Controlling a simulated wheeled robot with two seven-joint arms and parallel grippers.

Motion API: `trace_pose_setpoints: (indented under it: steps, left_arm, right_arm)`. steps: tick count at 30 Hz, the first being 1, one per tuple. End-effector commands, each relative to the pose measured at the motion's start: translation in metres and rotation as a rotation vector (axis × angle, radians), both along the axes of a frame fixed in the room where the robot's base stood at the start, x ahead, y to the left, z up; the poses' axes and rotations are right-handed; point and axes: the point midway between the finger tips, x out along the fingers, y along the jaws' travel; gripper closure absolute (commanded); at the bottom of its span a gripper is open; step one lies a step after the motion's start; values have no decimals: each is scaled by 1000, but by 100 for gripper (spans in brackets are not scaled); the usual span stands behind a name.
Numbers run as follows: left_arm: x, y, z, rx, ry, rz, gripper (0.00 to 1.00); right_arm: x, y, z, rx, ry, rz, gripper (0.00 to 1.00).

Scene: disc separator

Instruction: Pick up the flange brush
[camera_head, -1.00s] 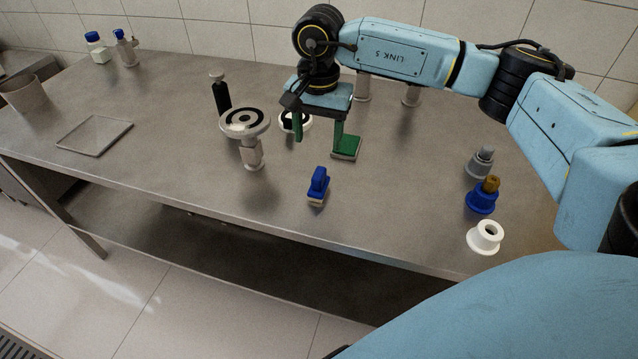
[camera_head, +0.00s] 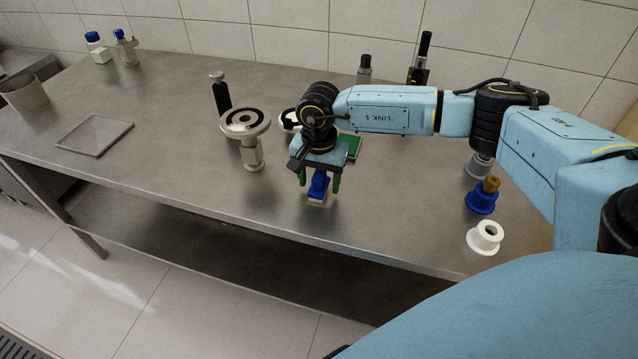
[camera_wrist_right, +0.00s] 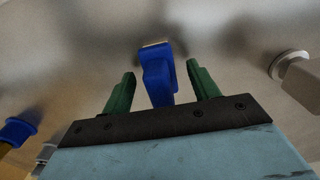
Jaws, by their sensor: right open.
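The flange brush (camera_head: 318,187) has a blue handle and a pale base, and it stands on the steel table near the front edge. My right gripper (camera_head: 319,180) is over it with green fingers on either side of the handle. In the right wrist view the blue brush (camera_wrist_right: 158,75) lies between the two open fingertips of my right gripper (camera_wrist_right: 160,80), with a gap on each side. The top of the handle is partly hidden by the gripper in the head view. My left gripper is not in view.
A round-topped stand (camera_head: 246,124) is left of the brush. A grey fitting (camera_head: 478,167), a blue fitting with a brass top (camera_head: 481,200) and a white flanged ring (camera_head: 485,238) stand at the right.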

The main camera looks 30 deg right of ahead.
Motion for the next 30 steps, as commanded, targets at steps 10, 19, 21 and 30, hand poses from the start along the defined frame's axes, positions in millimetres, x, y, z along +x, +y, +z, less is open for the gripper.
trace_pose_setpoints:
  steps: [10, 19, 21, 30]
  left_arm:
    - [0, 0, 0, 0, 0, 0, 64]
    - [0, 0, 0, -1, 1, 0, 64]
    - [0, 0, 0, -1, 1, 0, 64]
    - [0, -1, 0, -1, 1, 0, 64]
  right_arm:
    - [0, 0, -2, 1, -1, 0, 53]
    - [0, 0, -1, 1, -1, 0, 90]
    - [0, 0, -1, 1, -1, 0, 90]
    - [2, 0, 18, 2, -5, 0, 90]
